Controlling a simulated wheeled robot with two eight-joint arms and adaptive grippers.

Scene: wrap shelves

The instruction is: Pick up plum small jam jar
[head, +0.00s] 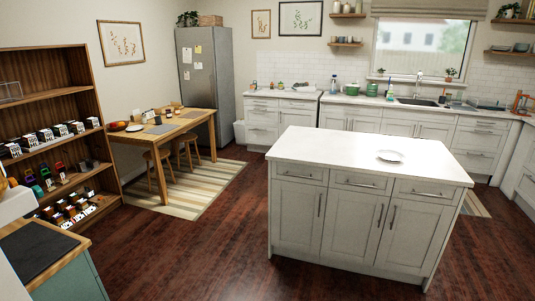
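No plum small jam jar can be made out for certain in the head view. Several small dark jars with pale labels (75,209) stand on the lowest visible level of the wooden shelf unit (92,107) at the left. They are too small to tell their colour or kind. White-and-dark boxes or jars (45,135) line the level above, and small coloured items (45,171) sit on the level between. Neither of my grippers shows. A white and orange shape at the left edge may be part of my arm.
A wooden table (167,127) with stools is at the back left. A low green cabinet (75,275) with a dark top panel stands at lower left.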

